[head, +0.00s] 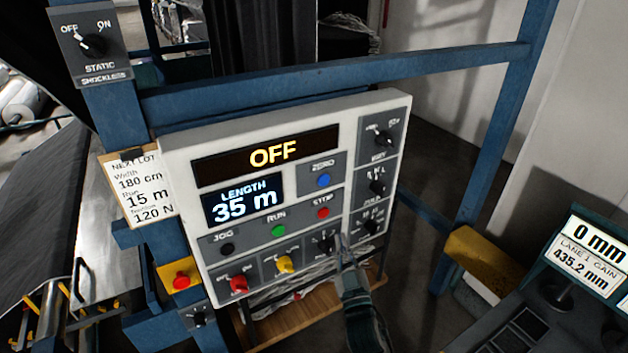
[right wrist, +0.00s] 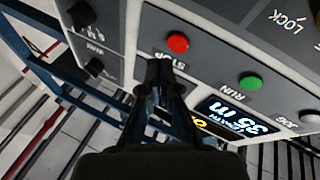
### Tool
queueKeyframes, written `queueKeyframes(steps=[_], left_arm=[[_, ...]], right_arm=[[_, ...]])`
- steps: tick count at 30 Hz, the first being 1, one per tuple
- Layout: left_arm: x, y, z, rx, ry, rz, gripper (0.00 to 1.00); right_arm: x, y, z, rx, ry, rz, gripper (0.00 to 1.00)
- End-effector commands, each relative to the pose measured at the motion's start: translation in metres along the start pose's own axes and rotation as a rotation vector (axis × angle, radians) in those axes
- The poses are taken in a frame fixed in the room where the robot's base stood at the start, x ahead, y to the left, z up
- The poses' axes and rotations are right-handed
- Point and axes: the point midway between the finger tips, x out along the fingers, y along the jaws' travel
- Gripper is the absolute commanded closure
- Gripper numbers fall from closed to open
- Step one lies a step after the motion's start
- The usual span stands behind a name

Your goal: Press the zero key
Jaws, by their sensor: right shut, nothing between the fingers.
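The zero key is a blue round button (head: 323,180) under the label ZERO, on the upper middle of a white control panel (head: 175,150). The panel's displays read OFF (head: 273,153) and LENGTH 35 m (head: 244,200). My right gripper (head: 342,246) is shut and empty, in front of the panel's lower part, below and slightly right of the zero key. In the right wrist view its fingertips (right wrist: 163,70) appear just below the red STOP button (right wrist: 178,43); the zero key is not visible there. I cannot tell whether the fingertips touch the panel. My left gripper is not in view.
The green RUN button (head: 278,231), black JOG button (head: 227,249) and several knobs sit around the zero key. A blue frame (head: 340,77) surrounds the panel. A note card (head: 139,189) hangs at left. A console (head: 585,265) stands at right.

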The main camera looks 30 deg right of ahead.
Motion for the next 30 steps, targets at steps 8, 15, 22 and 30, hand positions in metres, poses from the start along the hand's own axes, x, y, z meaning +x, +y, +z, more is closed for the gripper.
queueKeyframes(steps=[8,15,22,30], left_arm=[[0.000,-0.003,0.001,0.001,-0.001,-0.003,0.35],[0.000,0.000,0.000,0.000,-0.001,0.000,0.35],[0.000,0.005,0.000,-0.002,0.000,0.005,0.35],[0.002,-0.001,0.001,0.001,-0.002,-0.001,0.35]], right_arm=[[0.008,0.040,-0.094,-0.025,0.306,0.096,1.00],[0.005,0.045,-0.122,-0.041,0.396,0.118,1.00],[0.005,0.041,-0.125,-0.045,0.399,0.117,1.00],[0.014,0.040,-0.120,-0.042,0.396,0.119,1.00]])
